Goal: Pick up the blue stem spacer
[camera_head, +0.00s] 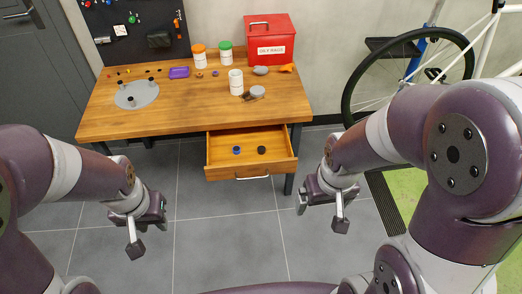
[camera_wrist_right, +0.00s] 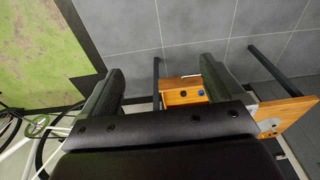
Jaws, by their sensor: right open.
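The blue stem spacer (camera_head: 236,150) is a small dark-blue ring lying in the open wooden drawer (camera_head: 222,172), left of a similar black ring (camera_head: 262,150). In the right wrist view the blue spacer (camera_wrist_right: 202,92) shows far off between the fingers, beside the black ring (camera_wrist_right: 183,93). My right gripper (camera_head: 321,214) is open and empty, right of the drawer and well apart from it; its spread fingers also show in the right wrist view (camera_wrist_right: 162,86). My left gripper (camera_head: 149,236) looks open and empty, in front of the table's left part, away from the drawer.
The wooden table (camera_head: 190,112) carries a grey round plate (camera_head: 137,95), a purple item (camera_head: 179,72), white bottles and a red box (camera_head: 269,40). A bicycle wheel (camera_head: 350,95) stands at the right. The floor before the drawer is clear.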

